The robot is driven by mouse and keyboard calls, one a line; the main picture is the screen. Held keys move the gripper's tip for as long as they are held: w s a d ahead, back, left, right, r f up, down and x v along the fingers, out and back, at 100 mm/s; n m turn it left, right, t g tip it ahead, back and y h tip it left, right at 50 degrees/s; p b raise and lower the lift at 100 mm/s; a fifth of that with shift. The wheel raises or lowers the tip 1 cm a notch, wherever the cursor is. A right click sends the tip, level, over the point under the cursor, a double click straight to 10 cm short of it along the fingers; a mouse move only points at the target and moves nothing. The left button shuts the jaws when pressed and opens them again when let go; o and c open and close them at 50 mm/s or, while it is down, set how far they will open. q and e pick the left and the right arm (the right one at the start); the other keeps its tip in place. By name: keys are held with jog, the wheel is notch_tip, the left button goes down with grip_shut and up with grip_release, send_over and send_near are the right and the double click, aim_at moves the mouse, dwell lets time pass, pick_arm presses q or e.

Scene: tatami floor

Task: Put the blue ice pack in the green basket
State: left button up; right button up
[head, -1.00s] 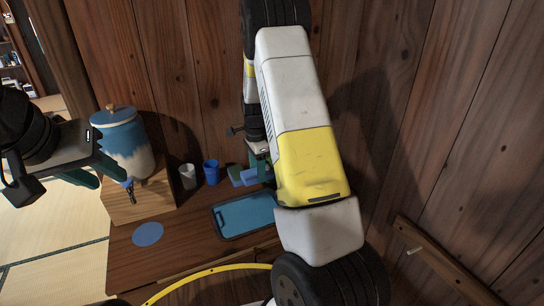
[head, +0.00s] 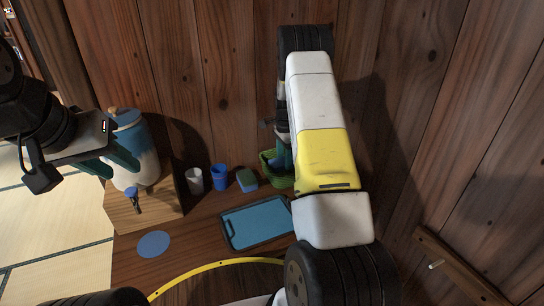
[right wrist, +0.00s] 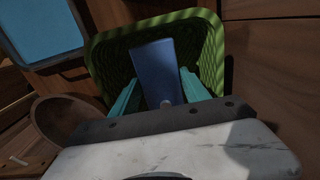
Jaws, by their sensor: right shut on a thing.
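The blue ice pack (right wrist: 156,70) is between the teal fingers of my right gripper (right wrist: 160,90) in the right wrist view. The green basket (right wrist: 208,42) lies around and beyond it; the pack shows against the basket's inside, and I cannot tell whether it touches the bottom. In the head view the basket (head: 268,168) stands by the back wall, partly hidden behind my right arm. My right gripper (head: 284,158) is at the basket there, and the pack is hard to make out. My left gripper (head: 110,165) is open and empty, in front of the blue-and-white jar.
A blue-and-green sponge (head: 246,180), blue cup (head: 220,176) and white cup (head: 194,181) stand left of the basket. A blue tray (head: 258,224) and blue disc (head: 153,244) lie nearer. The jar (head: 148,150) stands on a wooden stand (head: 145,213). A brown bowl (right wrist: 60,122) is beside the basket.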

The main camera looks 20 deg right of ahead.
jog(key=shift+f, duration=1.9)
jog(key=o, duration=1.5)
jog(key=shift+f, duration=0.1)
jog(key=shift+o, duration=0.2)
notch_tip(320, 180, up, 13)
jog(key=shift+s+a+f, duration=0.1)
jog(key=shift+f, duration=0.1)
jog(key=s+a+r+n+t+y, duration=0.15)
jog(key=s+a+r+n, duration=0.25)
jog(key=s+r, duration=0.5)
jog(key=s+a+r+n+t, duration=0.2)
jog(key=s+a+r+n, duration=0.4)
jog(key=r, duration=0.5)
jog(key=s+a+r+n+t, duration=0.1)
jog(key=s+a+n, duration=0.1)
jog(key=s, duration=0.8)
jog(key=s+a+r+n+t, duration=0.1)
jog(key=s+n, duration=0.4)
jog(key=s, duration=0.5)
jog(key=shift+a+t+y, duration=0.35)
jog(key=shift+a, duration=0.2)
